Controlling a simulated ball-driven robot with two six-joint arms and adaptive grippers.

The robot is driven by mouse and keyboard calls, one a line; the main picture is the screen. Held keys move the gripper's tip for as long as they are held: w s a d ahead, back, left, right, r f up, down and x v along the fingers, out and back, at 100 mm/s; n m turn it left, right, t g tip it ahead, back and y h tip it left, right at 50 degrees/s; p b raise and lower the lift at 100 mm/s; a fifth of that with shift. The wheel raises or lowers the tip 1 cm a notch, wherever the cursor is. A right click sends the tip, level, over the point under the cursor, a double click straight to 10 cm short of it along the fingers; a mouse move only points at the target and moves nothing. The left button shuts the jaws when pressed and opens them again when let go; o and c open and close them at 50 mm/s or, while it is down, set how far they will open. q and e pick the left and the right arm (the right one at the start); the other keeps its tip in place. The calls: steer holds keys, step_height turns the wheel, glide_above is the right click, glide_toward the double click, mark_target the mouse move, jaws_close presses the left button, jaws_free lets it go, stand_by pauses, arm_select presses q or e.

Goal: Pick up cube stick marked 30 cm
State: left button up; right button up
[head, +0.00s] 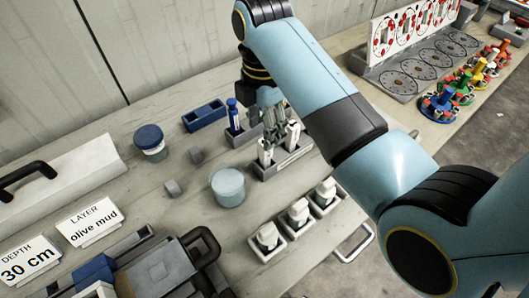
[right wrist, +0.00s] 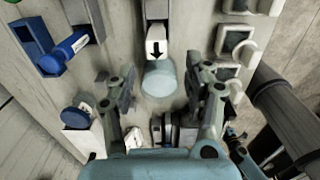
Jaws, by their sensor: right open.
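In the head view my right gripper (head: 275,122) is over a grey slotted rack (head: 286,165) that holds white sticks, one white stick (head: 265,155) showing at its left end. The fingers partly hide the rack. In the right wrist view the gripper (right wrist: 163,100) is open with nothing between its fingers. A white stick with a black down arrow (right wrist: 156,44) shows beyond the fingertips. I cannot read a 30 cm mark on any stick. A card reading DEPTH 30 cm (head: 30,262) stands at the left of the table. My left gripper is not in view.
A pale blue round tub (head: 228,187) stands left of the rack. Several white holders (head: 300,216) with white pieces are in front. A blue tray (head: 204,116), a blue-lidded jar (head: 150,141) and small grey cubes (head: 173,188) lie around. A LAYER olive mud card (head: 93,222) stands left.

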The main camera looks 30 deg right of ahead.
mark_target(265, 157)
steer(key=shift+w+f, duration=0.1)
steer(key=shift+f, duration=0.3)
steer(key=shift+w+f, duration=0.1)
steer(key=shift+f, duration=0.25)
steer(key=f, duration=0.2)
steer(key=f+p, duration=0.1)
steer(key=shift+d+f, duration=0.35)
steer(key=shift+w+f, duration=0.1)
steer(key=shift+f, duration=0.4)
steer(key=c, duration=0.5)
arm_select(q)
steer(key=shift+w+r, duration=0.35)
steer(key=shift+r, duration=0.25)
arm_select(e)
jaws_close()
